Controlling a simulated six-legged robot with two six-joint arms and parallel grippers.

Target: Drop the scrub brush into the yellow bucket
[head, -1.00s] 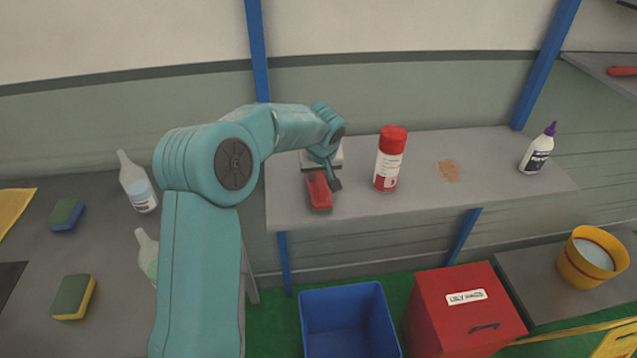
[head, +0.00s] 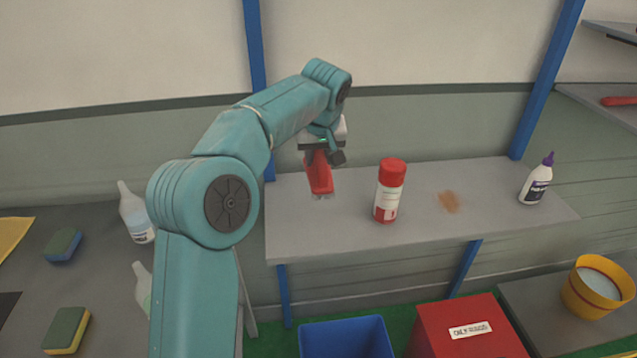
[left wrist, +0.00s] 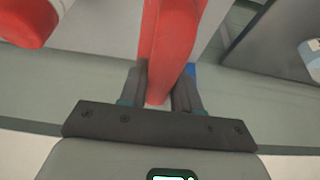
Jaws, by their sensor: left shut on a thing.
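The scrub brush (head: 319,174) is red with a pale lower edge. My left gripper (head: 324,153) is shut on it and holds it above the grey shelf, left of the spray can. In the left wrist view the brush's red body (left wrist: 167,45) sits between the two dark fingers of the left gripper (left wrist: 160,88). The yellow bucket (head: 577,303) stands at the far right on a low grey surface, with a pale inside and a red band. My right gripper is in neither view.
A red-capped can (head: 390,190) stands on the shelf (head: 420,225) close to the brush. A white bottle (head: 537,180) stands at the shelf's right end. A blue bin (head: 345,338) and a red box (head: 465,330) are below.

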